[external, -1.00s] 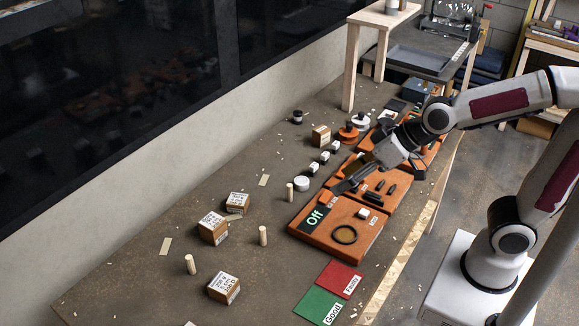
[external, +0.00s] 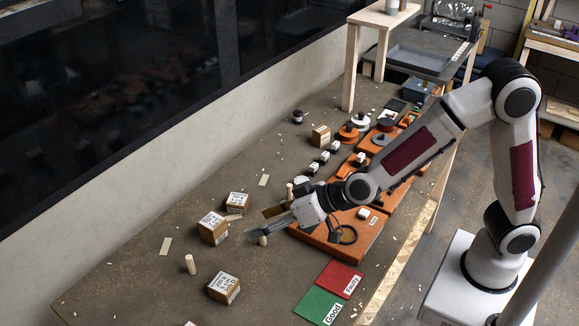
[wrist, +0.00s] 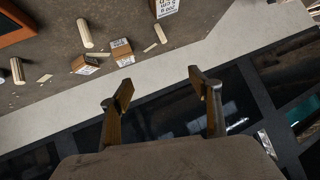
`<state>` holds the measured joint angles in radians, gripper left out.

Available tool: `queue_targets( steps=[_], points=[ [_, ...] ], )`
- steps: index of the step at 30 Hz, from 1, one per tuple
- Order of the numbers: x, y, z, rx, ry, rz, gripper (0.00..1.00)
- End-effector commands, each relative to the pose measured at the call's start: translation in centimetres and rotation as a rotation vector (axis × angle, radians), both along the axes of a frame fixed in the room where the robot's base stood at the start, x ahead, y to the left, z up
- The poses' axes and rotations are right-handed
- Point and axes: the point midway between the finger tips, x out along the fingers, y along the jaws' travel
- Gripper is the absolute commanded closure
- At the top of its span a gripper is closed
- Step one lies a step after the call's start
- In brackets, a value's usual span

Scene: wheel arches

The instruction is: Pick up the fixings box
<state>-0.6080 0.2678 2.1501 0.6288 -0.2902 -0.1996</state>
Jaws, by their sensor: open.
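Several small cardboard boxes with white labels stand on the brown bench. In the external view one box (external: 213,228) is left of my gripper, a smaller one (external: 237,203) is just behind it, and another box (external: 224,288) is nearer the front. A further box (external: 321,135) stands towards the back. The labels are too small to read, so I cannot tell which is the fixings box. My gripper (external: 256,225) is open and empty, above the bench right of the left boxes. In the wrist view its fingers (wrist: 160,80) are spread, with boxes (wrist: 120,46) (wrist: 85,64) (wrist: 165,8) beyond.
Wooden pegs (external: 190,264) stand among the boxes, one partly behind my gripper. An orange tray (external: 335,247) lies under my wrist. Green (external: 319,306) and red (external: 340,279) cards lie at the front. A wall and dark windows (external: 110,90) border the bench at left.

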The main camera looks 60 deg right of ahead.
Motion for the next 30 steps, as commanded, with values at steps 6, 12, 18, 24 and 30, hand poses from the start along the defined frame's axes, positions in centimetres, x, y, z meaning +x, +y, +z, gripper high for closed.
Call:
queue_targets(
  steps=[6, 12, 18, 24, 30],
  points=[
    [1.0, 3.2, -3.3, -0.017, -0.042, -0.024, 0.38],
    [1.4, 5.6, -6.4, -0.043, -0.086, -0.052, 0.38],
    [1.2, 7.5, -9.7, -0.082, -0.134, -0.08, 0.38],
    [0.5, 9.0, -12.9, -0.129, -0.189, -0.108, 0.38],
    [-0.3, 9.9, -15.4, -0.174, -0.24, -0.13, 0.38]
  ],
)
